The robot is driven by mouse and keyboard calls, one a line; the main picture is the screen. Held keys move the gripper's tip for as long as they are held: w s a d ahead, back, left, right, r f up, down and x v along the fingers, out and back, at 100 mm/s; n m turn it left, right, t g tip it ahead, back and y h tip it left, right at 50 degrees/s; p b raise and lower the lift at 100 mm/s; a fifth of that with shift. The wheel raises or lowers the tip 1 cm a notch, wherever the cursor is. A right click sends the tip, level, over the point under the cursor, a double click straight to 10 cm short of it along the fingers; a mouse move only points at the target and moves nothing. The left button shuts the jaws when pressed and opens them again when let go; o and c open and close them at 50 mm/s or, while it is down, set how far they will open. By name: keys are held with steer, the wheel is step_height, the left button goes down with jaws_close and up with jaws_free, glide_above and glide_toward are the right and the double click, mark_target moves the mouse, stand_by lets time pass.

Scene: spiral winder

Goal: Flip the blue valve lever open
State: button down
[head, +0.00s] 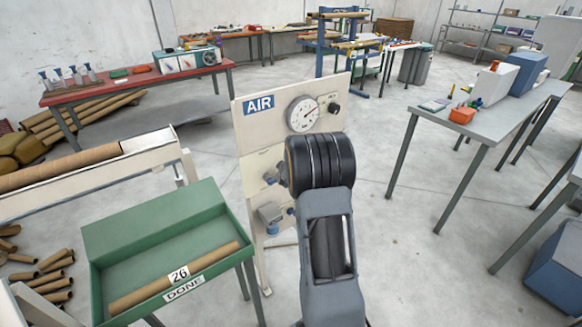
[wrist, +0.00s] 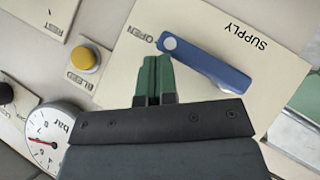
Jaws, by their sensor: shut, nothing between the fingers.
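The blue valve lever (wrist: 212,66) shows in the wrist view on a cream plate (wrist: 275,75) marked SUPPLY and OPEN. In the head view my arm covers much of the AIR panel (head: 247,135), and I cannot make out the lever or my fingertips.
A yellow BLEED button (wrist: 82,60) and a bar gauge (wrist: 48,135) are on the panel near my gripper. In the head view a green tray (head: 150,215) holding a brown tube stands left of the panel. A grey table (head: 500,115) is at right, with open floor between.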

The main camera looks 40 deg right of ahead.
steer(key=s+r+p, duration=0.1)
steer(key=s+r, duration=0.6)
steer(key=r, duration=0.4)
stand_by(0.6)
